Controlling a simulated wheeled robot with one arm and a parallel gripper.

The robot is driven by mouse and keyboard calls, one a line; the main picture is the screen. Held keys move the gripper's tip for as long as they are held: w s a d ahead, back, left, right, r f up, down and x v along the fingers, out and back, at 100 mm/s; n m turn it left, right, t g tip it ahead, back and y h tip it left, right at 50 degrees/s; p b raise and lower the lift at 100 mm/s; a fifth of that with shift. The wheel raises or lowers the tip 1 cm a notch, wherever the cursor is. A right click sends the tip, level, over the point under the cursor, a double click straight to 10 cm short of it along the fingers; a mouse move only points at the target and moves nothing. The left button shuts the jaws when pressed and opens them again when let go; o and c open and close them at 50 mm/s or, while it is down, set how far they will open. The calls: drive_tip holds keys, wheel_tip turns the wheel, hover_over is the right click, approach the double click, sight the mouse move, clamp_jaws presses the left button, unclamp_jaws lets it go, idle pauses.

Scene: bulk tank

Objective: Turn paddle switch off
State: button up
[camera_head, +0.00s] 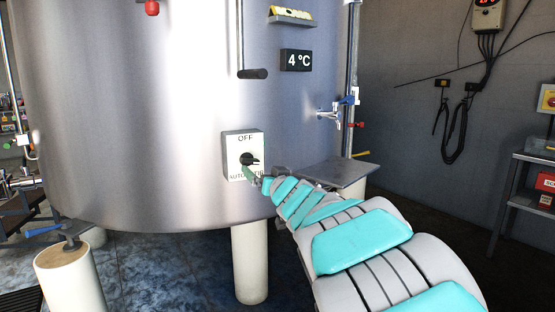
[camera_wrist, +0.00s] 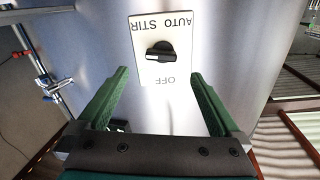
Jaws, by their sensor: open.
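The paddle switch (camera_head: 249,159) is a black knob on a white plate (camera_head: 230,139) on the tank's front. The knob lies ahead of the gap between the fingertips, and no contact shows. In the head view my gripper (camera_head: 254,173) partly covers the plate's lower right.
The large steel tank (camera_head: 120,130) curves behind the switch. A handle (camera_head: 252,73) and a 4 °C display (camera_head: 296,60) are above it. A tap (camera_head: 330,116) and a grey shelf (camera_head: 341,173) are to the right. A white leg (camera_head: 250,265) stands below.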

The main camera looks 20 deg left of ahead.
sight(252, 162)
drive_tip(key=x, duration=0.7)
drive_tip(key=shift+s+p, duration=0.1)
drive_tip(key=shift+p, duration=0.2)
drive_tip(key=shift+w+a+r, duration=0.1)
drive_tip(key=shift+w+a, duration=0.15)
drive_tip(key=shift+w, duration=0.05)
drive_tip(key=c, duration=1.4)
